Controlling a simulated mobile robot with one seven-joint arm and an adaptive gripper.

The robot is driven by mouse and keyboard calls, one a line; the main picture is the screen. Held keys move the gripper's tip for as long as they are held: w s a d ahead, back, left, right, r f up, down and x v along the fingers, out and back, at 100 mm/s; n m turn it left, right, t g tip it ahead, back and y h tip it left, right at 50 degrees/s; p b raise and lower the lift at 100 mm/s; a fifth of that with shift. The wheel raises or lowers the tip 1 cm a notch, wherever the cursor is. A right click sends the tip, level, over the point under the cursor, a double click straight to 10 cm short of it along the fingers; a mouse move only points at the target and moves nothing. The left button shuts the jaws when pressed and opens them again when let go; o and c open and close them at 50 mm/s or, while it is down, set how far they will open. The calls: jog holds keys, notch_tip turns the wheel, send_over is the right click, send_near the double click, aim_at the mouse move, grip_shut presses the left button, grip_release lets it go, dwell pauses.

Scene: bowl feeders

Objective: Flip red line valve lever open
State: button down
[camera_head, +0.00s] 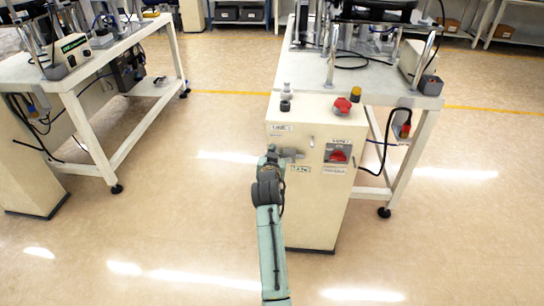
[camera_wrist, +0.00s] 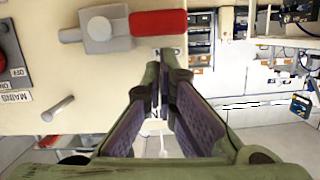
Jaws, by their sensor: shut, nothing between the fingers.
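In the wrist view the valve has a grey body (camera_wrist: 104,30) with a short grey pipe stub on its left. Its red lever (camera_wrist: 158,22) extends right from the body. In the head view the grey valve (camera_head: 291,153) is on the cabinet front, with the lever not clearly visible behind my gripper (camera_head: 271,151). The wrist view shows my gripper (camera_wrist: 168,60) shut and empty, its fingertips just below the red lever. A small gap shows in that picture; contact cannot be told.
The beige cabinet (camera_head: 315,215) carries a red mains switch (camera_head: 338,154) right of the valve, and a red button (camera_head: 342,106) on top. A small grey peg (camera_wrist: 58,109) sticks out in the wrist view. A white table (camera_head: 387,92) stands behind; open floor lies left.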

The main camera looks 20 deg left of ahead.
jog(key=s+d+r, duration=0.2)
jog(key=s+r, duration=0.3)
jog(key=s, duration=0.4)
jog(key=shift+s+d+r+b, duration=0.2)
jog(key=shift+d+r+b, duration=0.1)
jog(key=shift+r+b, duration=0.1)
